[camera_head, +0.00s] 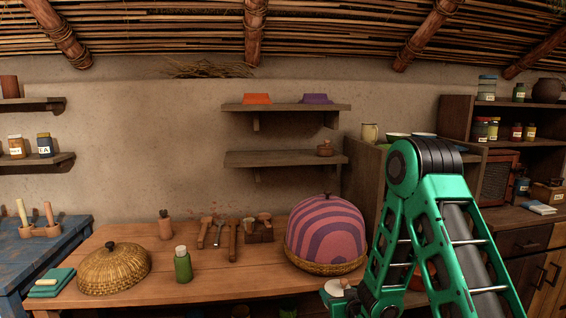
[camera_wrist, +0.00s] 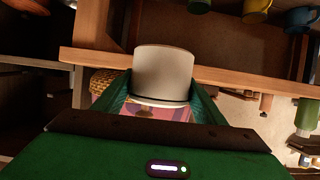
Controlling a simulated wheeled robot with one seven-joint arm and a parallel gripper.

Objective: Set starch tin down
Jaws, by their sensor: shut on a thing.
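The starch tin (camera_wrist: 163,72) is a plain cream-white cylinder in the middle of the wrist view. My gripper (camera_wrist: 162,98) is shut on it, with a green finger against each side. The tin's label, if any, does not show. In the head view my green arm reaches down at the right front of the wooden table (camera_head: 215,290), and the gripper is mostly out of sight. Contact between the tin and any surface cannot be seen.
A pink striped dome (camera_head: 327,232) stands close to my arm. A woven dome (camera_head: 114,268), a green bottle (camera_head: 183,266) and several tools are farther left. The table's front middle is clear. In the wrist view, a wooden edge (camera_wrist: 240,78) passes close behind the tin.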

